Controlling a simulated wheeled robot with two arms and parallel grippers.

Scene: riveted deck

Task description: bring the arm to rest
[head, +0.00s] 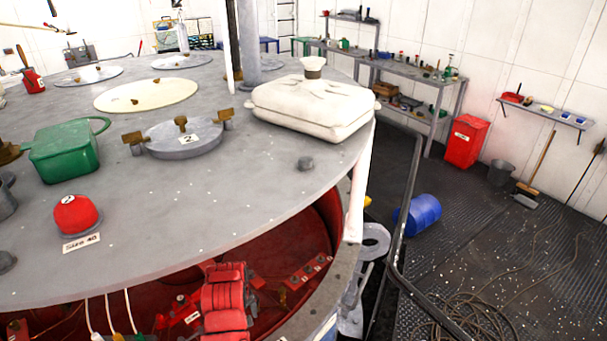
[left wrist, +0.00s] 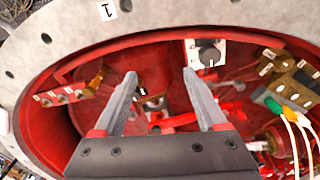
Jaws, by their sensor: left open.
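My left gripper (left wrist: 160,78) shows in the left wrist view, with its two grey fingers apart and nothing held between them. It points over the red interior (left wrist: 52,128) of a round opening, whose pale bolted rim (left wrist: 60,25) carries a label "1". A black knob on a white plate (left wrist: 207,54) sits just beyond the right fingertip; I cannot tell how far below it is.
The grey round deck (head: 230,210) carries a green can (head: 65,152), a red cap (head: 76,214), a round lid labelled 2 (head: 183,140) and a white canister (head: 312,105). Brass fittings and white cables (left wrist: 300,120) stand right in the wrist view.

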